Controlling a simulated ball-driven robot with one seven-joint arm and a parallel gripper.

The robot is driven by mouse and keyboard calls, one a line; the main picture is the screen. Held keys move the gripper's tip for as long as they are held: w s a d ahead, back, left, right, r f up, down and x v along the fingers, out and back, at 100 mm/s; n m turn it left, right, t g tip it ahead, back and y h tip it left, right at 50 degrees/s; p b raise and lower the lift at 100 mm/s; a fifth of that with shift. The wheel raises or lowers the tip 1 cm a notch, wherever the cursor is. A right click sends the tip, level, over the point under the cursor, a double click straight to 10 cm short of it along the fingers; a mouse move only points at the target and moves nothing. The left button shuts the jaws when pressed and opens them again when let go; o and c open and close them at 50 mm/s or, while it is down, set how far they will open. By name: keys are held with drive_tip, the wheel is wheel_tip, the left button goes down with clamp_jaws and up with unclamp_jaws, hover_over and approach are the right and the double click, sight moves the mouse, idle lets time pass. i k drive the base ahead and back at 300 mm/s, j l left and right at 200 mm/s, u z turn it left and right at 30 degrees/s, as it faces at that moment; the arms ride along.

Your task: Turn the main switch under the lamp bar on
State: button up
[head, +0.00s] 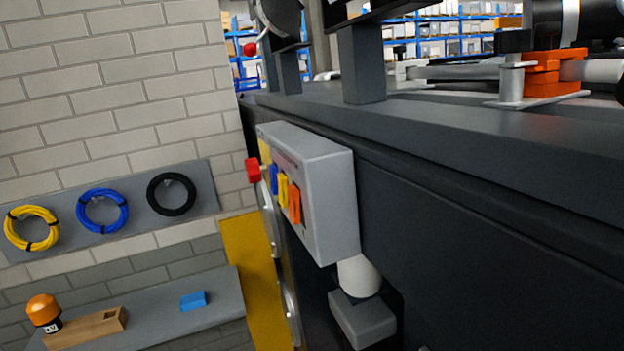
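A grey box (325,195) is fixed to the side of the dark chassis (480,240). Its narrow face carries blue, yellow and orange parts (283,190). A red knob (252,170) sticks out to the left at this box, seen side-on; its setting cannot be read. A smaller red ball (250,48) shows higher up, near a round dark lamp-like part (280,17) at the top edge. I cannot tell for sure which red part is the main switch. The lamp bar is not clearly identifiable. No gripper fingers show in this view.
Dark posts (362,65) rise from the chassis top. An orange block (553,72) sits there at the right. A white cylinder (358,276) and grey block (362,318) lie below the box. A shelf (160,320) and cable coils (102,210) are at the left wall.

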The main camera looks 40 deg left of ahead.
sight(254, 170)
drive_tip(key=u, duration=1)
drive_tip(key=i+j, duration=0.3)
drive_tip(key=i+j+u, duration=0.15)
drive_tip(key=i+j, duration=0.2)
drive_tip(key=i, duration=0.2)
